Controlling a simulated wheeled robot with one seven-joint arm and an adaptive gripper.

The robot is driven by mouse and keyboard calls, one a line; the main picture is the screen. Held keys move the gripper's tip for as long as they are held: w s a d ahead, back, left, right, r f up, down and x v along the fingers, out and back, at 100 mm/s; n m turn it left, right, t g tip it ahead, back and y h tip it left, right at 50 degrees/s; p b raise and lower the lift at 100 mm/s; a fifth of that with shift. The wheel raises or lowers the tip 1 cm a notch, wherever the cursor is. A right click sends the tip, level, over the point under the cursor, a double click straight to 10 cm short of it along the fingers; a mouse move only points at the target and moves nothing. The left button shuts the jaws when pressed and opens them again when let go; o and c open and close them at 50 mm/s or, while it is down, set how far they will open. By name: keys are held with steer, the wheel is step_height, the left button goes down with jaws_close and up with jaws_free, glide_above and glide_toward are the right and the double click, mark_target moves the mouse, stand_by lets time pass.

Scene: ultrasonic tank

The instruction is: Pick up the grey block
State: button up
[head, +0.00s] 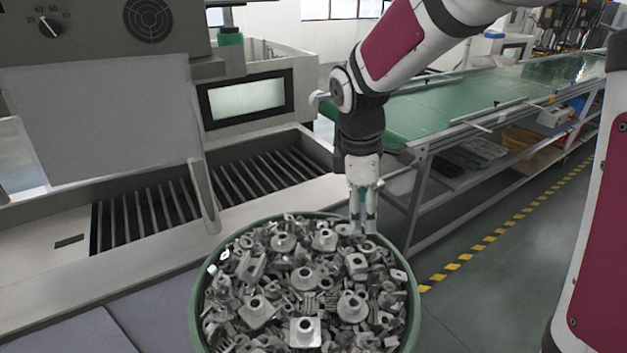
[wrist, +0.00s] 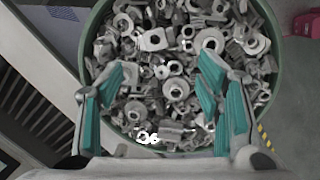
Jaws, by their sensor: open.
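A round green tub (head: 196,312) is full of jumbled grey metal parts, and its rim also shows in the wrist view (wrist: 268,22). Several parts are block-shaped with a round hole. One pale grey block (head: 305,332) lies at the near side of the heap, and a pale block with a hole (wrist: 152,40) shows in the wrist view. I cannot tell which one is the task's grey block. My gripper (head: 363,222) points down over the far right part of the tub. In the wrist view its teal-padded fingers (wrist: 163,82) are apart, with nothing held between them.
A machine with a slatted metal basin (head: 250,180) stands behind and left of the tub. A green-topped conveyor table (head: 450,110) runs behind to the right. Open floor with a yellow-black line (head: 500,226) lies at the right.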

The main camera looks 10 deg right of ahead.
step_height(320, 180, down, 4)
steer(key=w+a+n, duration=0.1)
steer(key=w+n, duration=0.1)
steer(key=n, duration=0.1)
steer(key=p, duration=0.2)
glide_above(357, 258)
steer(key=s+a, duration=0.1)
steer(key=shift+g, duration=0.4)
steer(key=f, duration=0.8)
steer(key=shift+s+a+f, duration=0.2)
steer(key=shift+f, duration=0.05)
steer(key=shift+w+d+f+p, duration=0.1)
steer(key=shift+d+f+p, duration=0.05)
steer(key=shift+f, duration=0.75)
steer(key=shift+w+d+f+p, duration=0.1)
steer(key=shift+d+f+p, duration=0.1)
steer(key=shift+f, duration=0.65)
steer(key=shift+d+f+p, duration=0.1)
steer(key=shift+d+f, duration=0.05)
steer(key=shift+f, duration=0.75)
steer(key=c, duration=1.3)
